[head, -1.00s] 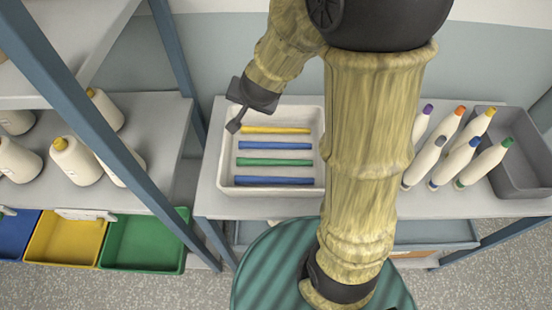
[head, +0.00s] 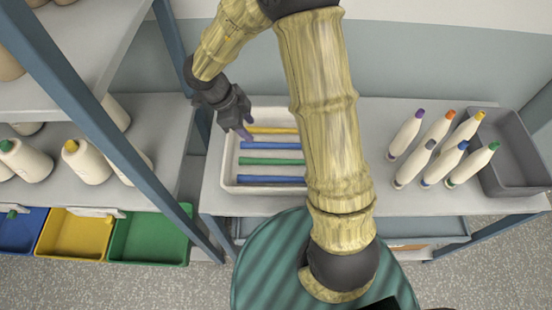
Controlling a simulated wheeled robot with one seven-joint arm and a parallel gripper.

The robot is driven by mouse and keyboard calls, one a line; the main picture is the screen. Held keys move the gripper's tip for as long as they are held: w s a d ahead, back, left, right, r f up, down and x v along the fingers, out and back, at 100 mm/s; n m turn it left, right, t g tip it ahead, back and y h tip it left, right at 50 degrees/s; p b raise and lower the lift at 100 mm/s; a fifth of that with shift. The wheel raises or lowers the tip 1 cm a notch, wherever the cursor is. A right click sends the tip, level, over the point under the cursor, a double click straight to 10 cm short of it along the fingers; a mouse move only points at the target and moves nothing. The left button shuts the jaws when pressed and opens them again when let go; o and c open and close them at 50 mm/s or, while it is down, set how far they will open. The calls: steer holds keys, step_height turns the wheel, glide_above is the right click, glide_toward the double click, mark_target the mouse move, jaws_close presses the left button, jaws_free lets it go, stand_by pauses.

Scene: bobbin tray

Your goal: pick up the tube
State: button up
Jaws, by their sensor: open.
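Several coloured tubes lie side by side in a white tray (head: 228,170) on the table. From back to front they are a yellow tube (head: 275,130), a blue tube (head: 272,146), a green tube (head: 270,161) and another blue tube (head: 272,179). The picture does not show which one is meant. My gripper (head: 246,130) is open over the tray's back left corner, close to the left ends of the yellow and back blue tubes. It hides part of the tray's back left rim. I cannot tell whether it touches a tube.
Several white bobbins with coloured tips (head: 440,150) stand right of my arm, beside a grey bin (head: 517,165). A shelf with a blue post (head: 110,135) and white cones (head: 88,162) is close on the left. Yellow (head: 75,237) and green bins (head: 150,238) sit below.

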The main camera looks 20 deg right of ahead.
steer(key=shift+s+a, duration=0.1)
steer(key=shift+s, duration=0.15)
glide_above(274, 160)
steer(key=a, duration=0.3)
steer(key=f, duration=1.1)
steer(key=shift+w+d+f+p, duration=0.15)
steer(key=shift+w+d+p, duration=0.1)
steer(key=shift+w+p, duration=0.1)
steer(key=p+x, duration=0.1)
steer(key=x, duration=0.4)
steer(key=shift+s+d, duration=0.15)
steer(key=shift+c, duration=0.5)
